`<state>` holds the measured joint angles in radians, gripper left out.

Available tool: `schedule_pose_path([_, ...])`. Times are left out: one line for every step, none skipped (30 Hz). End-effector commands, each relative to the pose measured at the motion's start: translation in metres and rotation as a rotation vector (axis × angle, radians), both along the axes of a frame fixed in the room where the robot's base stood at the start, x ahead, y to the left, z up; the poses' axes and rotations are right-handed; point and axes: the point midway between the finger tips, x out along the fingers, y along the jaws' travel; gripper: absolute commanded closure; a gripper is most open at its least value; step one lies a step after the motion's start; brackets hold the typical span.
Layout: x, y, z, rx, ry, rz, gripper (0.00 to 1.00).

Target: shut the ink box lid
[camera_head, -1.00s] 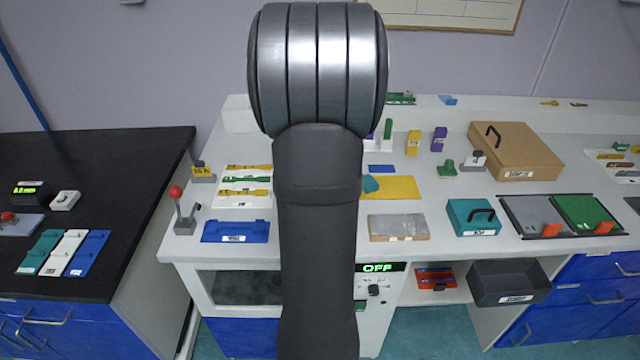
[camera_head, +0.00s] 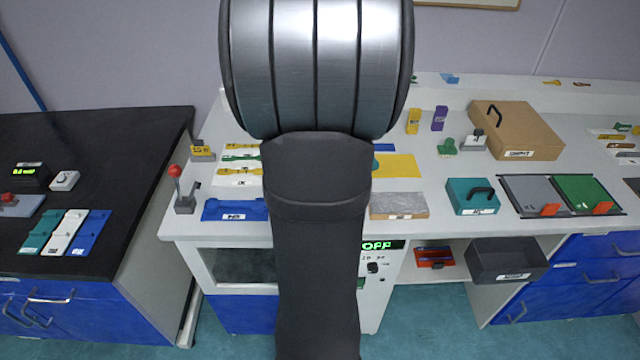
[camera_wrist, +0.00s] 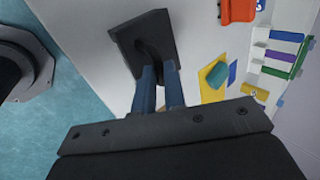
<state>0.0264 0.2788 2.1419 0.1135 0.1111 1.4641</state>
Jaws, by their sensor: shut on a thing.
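My gripper shows in the wrist view (camera_wrist: 159,82), with its two blue fingers shut on a dark flat piece (camera_wrist: 160,25) at the curved dark part on its face. Whether this piece is the ink box lid I cannot tell. In the head view my own arm hides the gripper and what it holds. A teal box (camera_head: 460,199) with a dark handle on its top stands near the bench's front edge, its label too small to read. No box in view can be surely named the ink box.
A brown box (camera_head: 530,135) with a handle stands behind the teal box. Grey and green panels (camera_head: 580,190) lie to the right. A yellow sheet (camera_head: 400,165) lies in the middle, with a grey block (camera_head: 398,206) in front. A red-knobbed lever (camera_head: 178,190) stands at the bench's left.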

Motion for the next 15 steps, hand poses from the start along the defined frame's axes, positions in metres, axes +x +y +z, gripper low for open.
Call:
schedule_pose_path([-0.0046, 0.0001, -0.0049, 0.001, 0.012, -0.001, 1.0])
schedule_pose_path([-0.0055, 0.0001, -0.0059, 0.001, 0.013, -0.001, 1.0])
schedule_pose_path([-0.0066, 0.0002, -0.0073, 0.001, 0.014, -0.001, 1.0])
schedule_pose_path([-0.0075, 0.0001, -0.0083, 0.001, 0.015, -0.001, 1.0])
schedule_pose_path([-0.0083, 0.0001, -0.0092, 0.001, 0.016, -0.001, 1.0])
schedule_pose_path([-0.0093, 0.0002, -0.0104, 0.001, 0.018, -0.001, 1.0])
schedule_pose_path([-0.0101, 0.0002, -0.0112, 0.002, 0.02, 0.0, 1.0])
schedule_pose_path([-0.0106, 0.0002, -0.0119, 0.002, 0.022, 0.0, 1.0])
schedule_pose_path([-0.0111, 0.0002, -0.0126, 0.002, 0.023, 0.0, 1.0])
schedule_pose_path([-0.0114, 0.0003, -0.0131, 0.002, 0.024, 0.0, 1.0])
schedule_pose_path([-0.0116, 0.0003, -0.0135, 0.002, 0.025, 0.0, 1.0])
schedule_pose_path([-0.0117, 0.0002, -0.0138, 0.002, 0.026, 0.0, 1.0])
schedule_pose_path([-0.0118, 0.0002, -0.014, 0.002, 0.026, 0.0, 1.0])
schedule_pose_path([-0.0119, 0.0002, -0.0142, 0.002, 0.026, 0.0, 1.0])
schedule_pose_path([-0.0119, 0.0002, -0.0142, 0.002, 0.026, 0.0, 1.0])
